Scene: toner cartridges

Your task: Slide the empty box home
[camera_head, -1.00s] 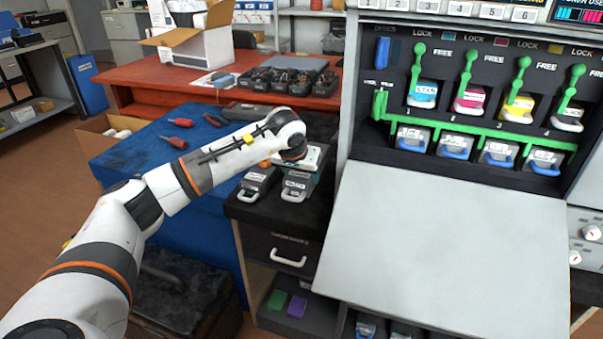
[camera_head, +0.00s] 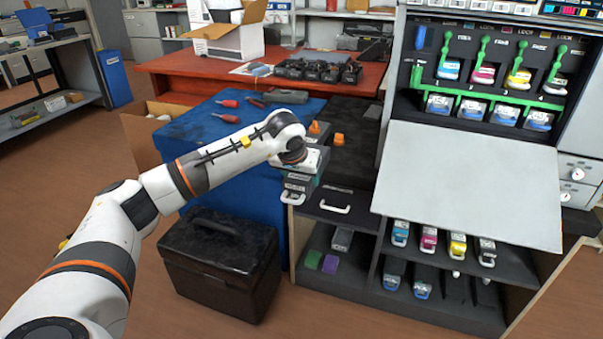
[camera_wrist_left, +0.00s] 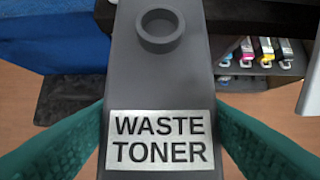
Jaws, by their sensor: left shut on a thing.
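A dark grey box with a round port on top and a "WASTE TONER" label (camera_wrist_left: 160,140) fills the middle of the left wrist view. My left gripper (camera_head: 300,165) is shut on it, with one teal finger along each side. In the head view the held box (camera_head: 298,184), with a pale handle at its near end, is beside the left side of the black cabinet. Its lower part blends with the things behind, so I cannot tell whether it touches anything. My right gripper is not in view.
The cabinet has a drawer front with a white handle (camera_head: 335,208) and shelves of coloured cartridges (camera_head: 428,240) below. A light panel (camera_head: 470,185) slopes out under the green levers (camera_head: 483,50). Orange caps (camera_head: 338,139) stand behind the gripper. A black case (camera_head: 218,262) is on the floor.

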